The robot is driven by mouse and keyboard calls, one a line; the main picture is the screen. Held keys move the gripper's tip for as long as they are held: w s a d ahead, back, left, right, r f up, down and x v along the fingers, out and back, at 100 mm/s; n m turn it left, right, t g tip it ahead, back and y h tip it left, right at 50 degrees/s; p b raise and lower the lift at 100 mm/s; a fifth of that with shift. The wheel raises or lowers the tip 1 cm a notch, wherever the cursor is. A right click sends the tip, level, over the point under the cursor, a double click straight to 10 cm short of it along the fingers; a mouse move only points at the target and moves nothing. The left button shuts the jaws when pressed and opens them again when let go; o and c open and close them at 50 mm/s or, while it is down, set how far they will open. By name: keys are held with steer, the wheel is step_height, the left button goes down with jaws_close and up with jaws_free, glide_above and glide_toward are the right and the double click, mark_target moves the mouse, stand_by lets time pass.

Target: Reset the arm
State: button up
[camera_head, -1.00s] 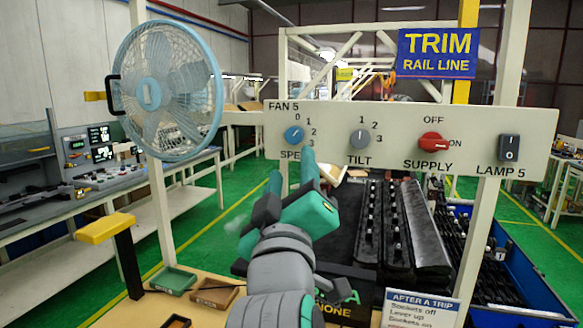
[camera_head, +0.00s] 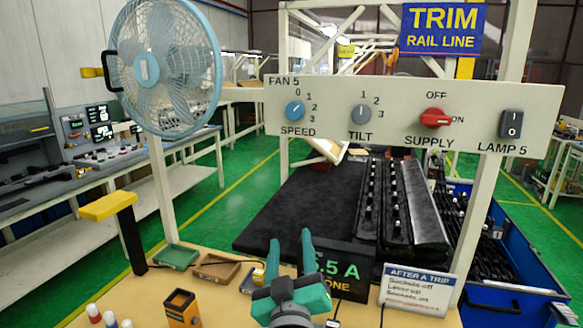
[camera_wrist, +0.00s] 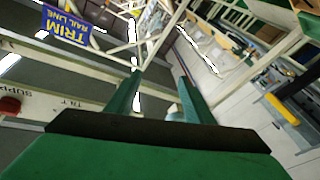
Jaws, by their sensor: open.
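My gripper (camera_head: 291,254) is low in the middle of the head view, over the wooden bench, in front of the dark display. Its two green fingers point up and stand apart with nothing between them. The wrist view also shows the open fingers (camera_wrist: 154,92), with part of the panel to their left. The white control panel (camera_head: 385,128) is above and beyond my gripper, and nothing touches it. It carries a blue SPEED knob (camera_head: 295,110), a grey TILT knob (camera_head: 361,114), a red SUPPLY knob (camera_head: 436,118) and a dark lamp switch (camera_head: 512,123).
A blue fan (camera_head: 168,68) stands at left, with a yellow-topped post (camera_head: 108,206) below it. Small trays (camera_head: 176,256), an orange device (camera_head: 182,308), a display (camera_head: 340,270) and an AFTER A TRIP sign (camera_head: 418,289) are on the bench. A blue bin (camera_head: 530,275) is at right.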

steer(key=s+f+m, duration=0.1)
steer(key=s+f, duration=0.3)
steer(key=f, duration=0.5)
steer(key=s+f+m+g, duration=0.1)
steer(key=s+f, duration=0.4)
steer(key=f, duration=0.5)
steer(key=s+a+f+m+g, duration=0.1)
steer(key=s+f, duration=0.4)
steer(key=f, duration=0.4)
steer(key=shift+a+f+m, duration=0.1)
steer(key=shift+f+m, duration=0.15)
steer(key=shift+m, duration=0.05)
steer(key=s+f+g, duration=0.1)
steer(key=s+f, duration=0.2)
steer(key=s, duration=0.6)
steer(key=s+d+f+m, duration=0.1)
steer(key=s+f, duration=0.2)
steer(key=s, duration=0.6)
steer(key=s+f+g, duration=0.1)
steer(key=s+f, duration=0.2)
steer(key=s, duration=0.6)
steer(key=shift+s+d+f+g, duration=0.2)
steer(key=shift+s+f+g, duration=0.1)
steer(key=shift+s+f, duration=0.1)
